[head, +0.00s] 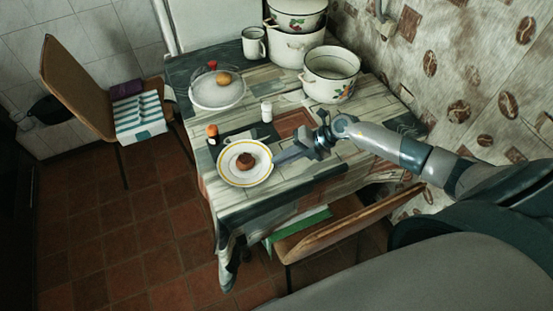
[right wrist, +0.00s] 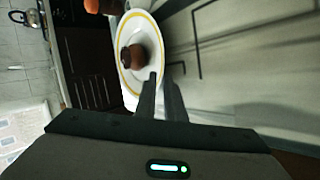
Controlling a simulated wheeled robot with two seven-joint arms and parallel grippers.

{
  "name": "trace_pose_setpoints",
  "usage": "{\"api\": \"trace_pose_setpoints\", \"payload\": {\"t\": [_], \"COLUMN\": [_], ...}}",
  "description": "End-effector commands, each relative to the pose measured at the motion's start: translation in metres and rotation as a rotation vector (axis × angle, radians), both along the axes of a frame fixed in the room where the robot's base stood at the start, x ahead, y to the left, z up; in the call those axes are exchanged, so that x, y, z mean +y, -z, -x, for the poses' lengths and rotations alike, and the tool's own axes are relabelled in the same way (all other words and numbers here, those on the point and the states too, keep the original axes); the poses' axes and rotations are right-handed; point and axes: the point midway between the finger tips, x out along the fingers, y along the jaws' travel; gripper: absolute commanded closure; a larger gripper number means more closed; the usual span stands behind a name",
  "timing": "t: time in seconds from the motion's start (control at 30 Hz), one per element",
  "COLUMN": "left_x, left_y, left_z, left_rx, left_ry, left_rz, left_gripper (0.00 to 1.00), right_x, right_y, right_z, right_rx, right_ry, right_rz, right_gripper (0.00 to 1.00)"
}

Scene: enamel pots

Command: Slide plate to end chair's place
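The white plate with a yellow rim (head: 236,176) lies near the table's left front edge, with a round brown food item (head: 246,161) on it. The plate also shows in the right wrist view (right wrist: 130,84). One chair (head: 335,228) with a green seat stands at the front edge. Another chair (head: 75,85) with a striped cushion stands at the left. My left gripper is out of view.
An orange-topped shaker (head: 212,133) stands just behind the plate, and a white shaker (head: 266,111) farther back. A clear dome (head: 217,90) covers food at the back left. A pot (head: 331,75), stacked pots (head: 296,46) and a mug (head: 254,43) stand behind. The table in front of the gripper is clear.

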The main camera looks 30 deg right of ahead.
Motion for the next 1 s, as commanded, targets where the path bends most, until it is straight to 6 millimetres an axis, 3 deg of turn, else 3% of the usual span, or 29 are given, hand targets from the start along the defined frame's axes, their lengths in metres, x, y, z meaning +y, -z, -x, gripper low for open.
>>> {"api": "trace_pose_setpoints", "payload": {"t": [0.2,0.6,0.67,1.0], "left_x": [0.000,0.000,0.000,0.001], "left_y": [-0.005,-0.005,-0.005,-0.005], "left_z": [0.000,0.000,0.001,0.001], "left_rx": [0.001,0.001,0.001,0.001], "left_ry": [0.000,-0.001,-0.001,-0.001], "left_rz": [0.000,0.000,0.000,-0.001], "left_gripper": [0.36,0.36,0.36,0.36], "right_x": [0.013,0.016,0.016,0.015], "right_y": [0.013,0.017,0.017,0.017], "right_z": [-0.008,-0.009,-0.009,-0.009], "right_rx": [-0.001,-0.001,-0.001,0.000], "right_ry": [0.001,0.001,0.000,0.001], "right_rz": [-0.001,0.000,0.001,0.002], "right_gripper": [0.91,0.91,1.00,1.00]}}
